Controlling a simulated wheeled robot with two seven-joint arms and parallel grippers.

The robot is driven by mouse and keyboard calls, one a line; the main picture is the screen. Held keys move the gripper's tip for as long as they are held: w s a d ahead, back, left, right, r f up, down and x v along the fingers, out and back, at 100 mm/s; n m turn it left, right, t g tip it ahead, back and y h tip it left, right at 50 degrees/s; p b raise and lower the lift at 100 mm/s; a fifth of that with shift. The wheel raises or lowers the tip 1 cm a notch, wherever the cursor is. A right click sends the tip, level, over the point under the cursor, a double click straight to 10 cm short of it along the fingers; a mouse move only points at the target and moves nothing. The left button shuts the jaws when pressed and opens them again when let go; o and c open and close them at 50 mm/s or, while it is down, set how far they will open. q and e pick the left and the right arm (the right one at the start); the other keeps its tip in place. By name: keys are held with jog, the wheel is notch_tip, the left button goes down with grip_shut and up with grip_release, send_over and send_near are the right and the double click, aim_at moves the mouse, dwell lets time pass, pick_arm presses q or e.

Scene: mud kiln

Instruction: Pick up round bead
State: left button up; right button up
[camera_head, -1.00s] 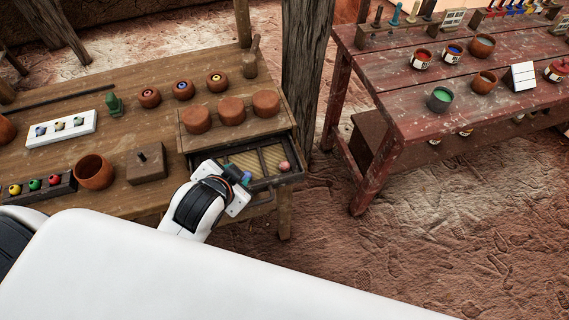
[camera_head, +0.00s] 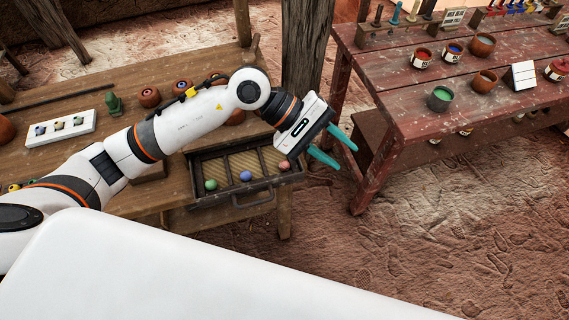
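A pulled-out wooden drawer (camera_head: 265,187) with several compartments sits at the wooden bench's front right. In it lie a green round bead (camera_head: 211,184), a blue round bead (camera_head: 246,176) and a pinkish-red round bead (camera_head: 284,165), each in a different section. My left gripper (camera_head: 346,157) is open and empty, its two teal fingers spread apart. It hangs in the air to the right of the drawer, beside the red table, and touches no bead. My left arm crosses above the bench and hides part of it. My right gripper is not in view.
A white tray (camera_head: 61,134) with small pieces, a green figure (camera_head: 113,103) and small round pots (camera_head: 149,97) stand on the wooden bench. A wooden post (camera_head: 305,55) rises behind my gripper. The red table (camera_head: 420,125) holds paint pots. Open dirt floor lies at lower right.

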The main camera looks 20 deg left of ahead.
pick_arm(q)
jog(key=w+a+f+m+y, duration=0.2)
jog(key=a+f+y, duration=0.1)
jog(key=a+y, duration=0.15)
jog(key=m+y, duration=0.2)
jog(key=y, duration=0.3)
send_near(283, 163)
jog(key=f+p, duration=0.2)
jog(key=f, duration=0.1)
jog(key=shift+w+a+t, duration=0.1)
jog(key=shift+w+t, duration=0.15)
jog(key=shift+t, duration=0.15)
jog(key=shift+f, duration=0.55)
jog(key=f, duration=0.1)
jog(key=d+f+p, duration=0.1)
jog(key=s+f+p, duration=0.1)
jog(key=f, duration=0.1)
jog(key=shift+d+f, duration=0.1)
jog(key=shift+d, duration=0.25)
jog(key=shift+w+f, duration=0.1)
jog(key=shift+f, duration=0.3)
jog(key=shift+c, duration=0.3)
jog(key=c, duration=0.7)
